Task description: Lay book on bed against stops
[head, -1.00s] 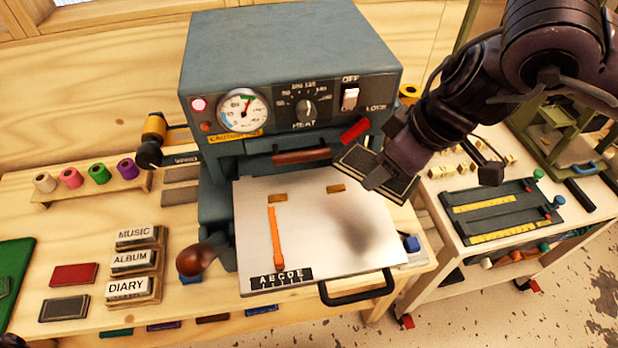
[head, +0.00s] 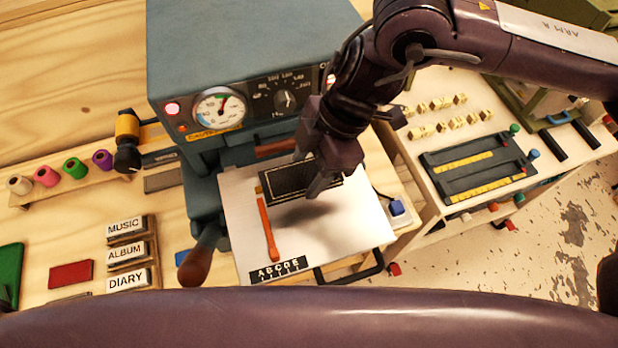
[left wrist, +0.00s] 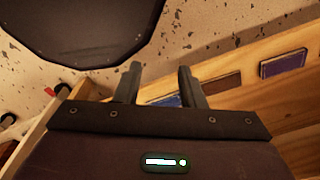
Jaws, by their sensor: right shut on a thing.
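The book (head: 290,182) is black with a thin gold border. My right gripper (head: 315,172) is shut on its right part and holds it over the back left of the pale metal bed (head: 345,225). A shadow lies on the bed in front of it; I cannot tell whether the book touches the bed. An orange strip (head: 267,230) lies along the bed's left side, close to the book's front left corner. My left gripper (left wrist: 159,85) is open and empty in the left wrist view.
The grey press (head: 250,50) with gauge and dial stands behind the bed. A lever with a brown knob (head: 195,265) is at the bed's left. A ruler-marked tray (head: 478,165) lies on the right-hand cart. My own arm crosses the front.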

